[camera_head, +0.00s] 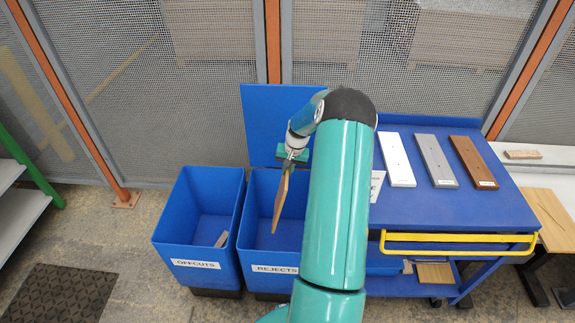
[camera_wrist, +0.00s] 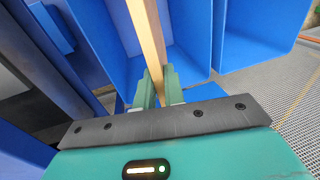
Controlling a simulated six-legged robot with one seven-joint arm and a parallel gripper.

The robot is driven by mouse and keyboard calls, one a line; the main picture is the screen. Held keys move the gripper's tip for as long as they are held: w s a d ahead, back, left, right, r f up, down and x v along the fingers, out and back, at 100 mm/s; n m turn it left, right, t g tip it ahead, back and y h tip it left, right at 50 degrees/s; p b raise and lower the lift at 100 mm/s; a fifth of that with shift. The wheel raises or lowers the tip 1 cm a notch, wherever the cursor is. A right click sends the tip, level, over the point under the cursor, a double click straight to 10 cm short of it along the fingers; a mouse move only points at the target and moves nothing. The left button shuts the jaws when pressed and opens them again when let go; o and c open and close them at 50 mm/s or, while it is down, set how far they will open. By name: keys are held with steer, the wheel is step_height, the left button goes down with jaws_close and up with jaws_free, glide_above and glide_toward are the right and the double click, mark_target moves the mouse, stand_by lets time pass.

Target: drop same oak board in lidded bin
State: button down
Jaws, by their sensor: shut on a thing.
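My gripper (camera_head: 291,160) is shut on the light brown oak board (camera_head: 281,205), which hangs down edge-on and slightly tilted in the head view. In the wrist view the board (camera_wrist: 147,38) runs up between both green fingers (camera_wrist: 158,88). The blue bin labelled REJECTS (camera_head: 262,284) stands below the board, with its blue lid (camera_head: 268,115) standing open behind it. The board hangs over this bin's opening; I cannot tell how far its lower end is below the rim. My arm hides the bin's right side.
The blue OFFCUTS bin (camera_head: 195,278) stands directly left with a small offcut (camera_head: 221,239) inside. A blue cart (camera_head: 455,211) at right carries white (camera_head: 396,160), grey (camera_head: 436,161) and brown (camera_head: 473,162) boards. A mesh fence (camera_head: 215,90) runs behind.

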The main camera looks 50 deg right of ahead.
steer(key=shift+f, duration=0.5)
steer(key=c, duration=1.4)
jaws_free()
steer(key=v, duration=1.4)
steer(key=shift+w+a, duration=0.1)
steer(key=shift+w, duration=0.05)
